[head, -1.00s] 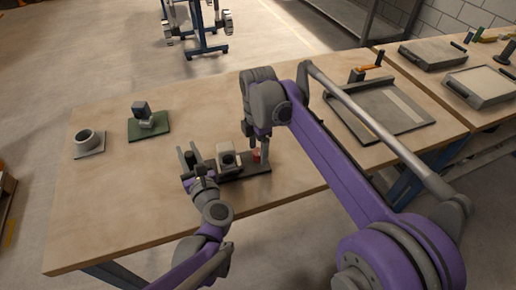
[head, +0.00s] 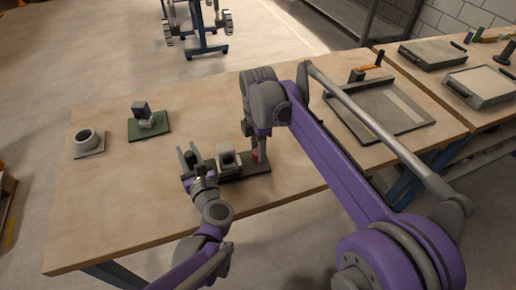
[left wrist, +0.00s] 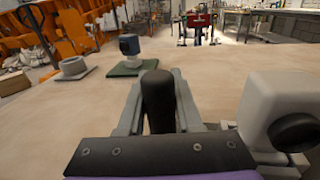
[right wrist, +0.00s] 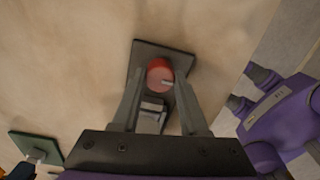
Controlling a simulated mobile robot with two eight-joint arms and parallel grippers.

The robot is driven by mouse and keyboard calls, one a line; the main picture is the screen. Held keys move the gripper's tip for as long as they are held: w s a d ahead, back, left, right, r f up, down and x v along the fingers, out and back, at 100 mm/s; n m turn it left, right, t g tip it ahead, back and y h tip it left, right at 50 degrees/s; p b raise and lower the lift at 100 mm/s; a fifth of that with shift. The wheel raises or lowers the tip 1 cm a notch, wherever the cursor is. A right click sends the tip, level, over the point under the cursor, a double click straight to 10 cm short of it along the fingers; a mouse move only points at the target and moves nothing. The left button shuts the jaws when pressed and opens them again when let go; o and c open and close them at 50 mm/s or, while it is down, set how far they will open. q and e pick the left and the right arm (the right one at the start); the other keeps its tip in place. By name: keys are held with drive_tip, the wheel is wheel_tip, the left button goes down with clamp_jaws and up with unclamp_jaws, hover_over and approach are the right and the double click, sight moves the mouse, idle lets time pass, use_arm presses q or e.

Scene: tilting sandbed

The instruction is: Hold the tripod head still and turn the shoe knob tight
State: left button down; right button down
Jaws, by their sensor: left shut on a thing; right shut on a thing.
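The tripod head (head: 227,158) is a pale block on a dark base plate (head: 258,168) near the table's front. In the left wrist view its pale body (left wrist: 268,100) carries a black round knob (left wrist: 294,132). My left gripper (head: 190,165) is shut on a dark upright handle (left wrist: 158,100) at the left end of the plate. The red shoe knob (right wrist: 160,75) sits toward the other end, with a small light mark on its top. My right gripper (right wrist: 160,80) reaches down from above and is shut on it. The right fingers partly hide the knob in the head view.
A grey ring on a plate (head: 89,143) and a small device on a green plate (head: 148,127) stand at the left. A shallow grey tray (head: 375,115) lies at the right. The table between them is largely clear.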

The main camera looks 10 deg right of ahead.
drive_tip(key=m, duration=0.7)
drive_tip(key=shift+m, duration=0.4)
drive_tip(key=m, duration=1.8)
drive_tip(key=shift+m, duration=1.9)
